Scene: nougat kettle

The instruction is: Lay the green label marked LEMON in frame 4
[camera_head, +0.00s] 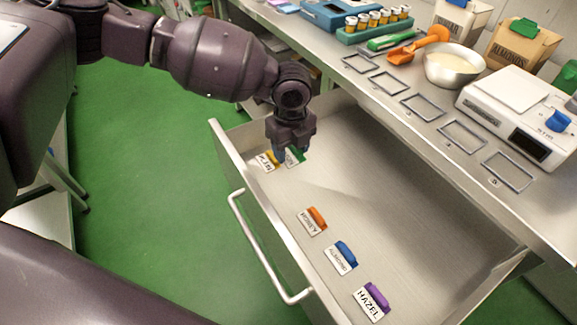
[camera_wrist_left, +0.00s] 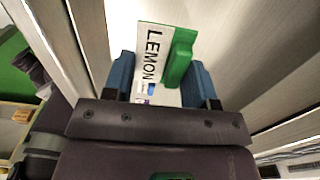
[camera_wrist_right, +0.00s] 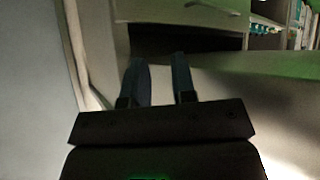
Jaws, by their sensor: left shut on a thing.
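The green label marked LEMON (camera_wrist_left: 153,55) is between the fingers of my left gripper (camera_wrist_left: 161,78), with its green grip block beside the white face. In the head view the label (camera_head: 295,157) shows just under my left gripper (camera_head: 287,151), low in the far left end of the open drawer. A yellow-tabbed label (camera_head: 266,162) lies close beside it. Frame 4 (camera_head: 476,130) appears to be the fourth outline from the far end of the counter row; it is empty, and its number is too small to read. My right gripper (camera_wrist_right: 160,78) has its fingers apart, with nothing between them.
Orange (camera_head: 312,221), blue (camera_head: 341,257) and purple (camera_head: 372,301) labels lie nearer in the drawer (camera_head: 420,215). Its raised walls surround them. The counter holds a scale (camera_head: 515,105), a bowl (camera_head: 454,70), an orange scoop (camera_head: 405,55) and a vial rack (camera_head: 375,30).

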